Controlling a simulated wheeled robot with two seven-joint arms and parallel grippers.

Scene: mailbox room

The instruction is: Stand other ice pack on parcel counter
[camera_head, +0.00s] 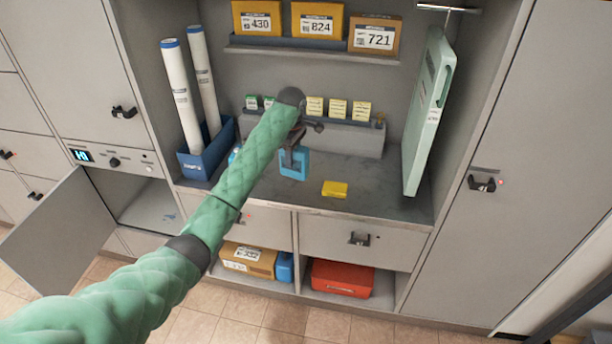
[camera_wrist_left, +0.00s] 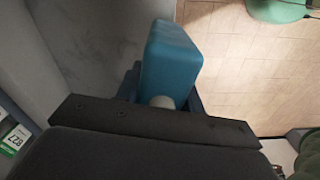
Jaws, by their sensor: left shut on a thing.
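A blue ice pack (camera_head: 294,164) is upright in my left gripper (camera_head: 291,154), over the grey parcel counter (camera_head: 385,197). In the left wrist view the ice pack (camera_wrist_left: 171,62) sits between the fingers, with its pale cap toward the gripper. I cannot tell whether its lower end touches the counter. A second blue thing (camera_head: 234,155), perhaps another ice pack, shows on the counter at the left; my arm hides most of it. My right gripper is out of view.
A yellow block (camera_head: 335,189) lies right of the held pack. A blue bin (camera_head: 207,158) with white tubes stands left, and a pale green panel (camera_head: 428,115) stands right. A grey card rack (camera_head: 345,137) lines the back. A cabinet door (camera_head: 62,235) hangs open lower left.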

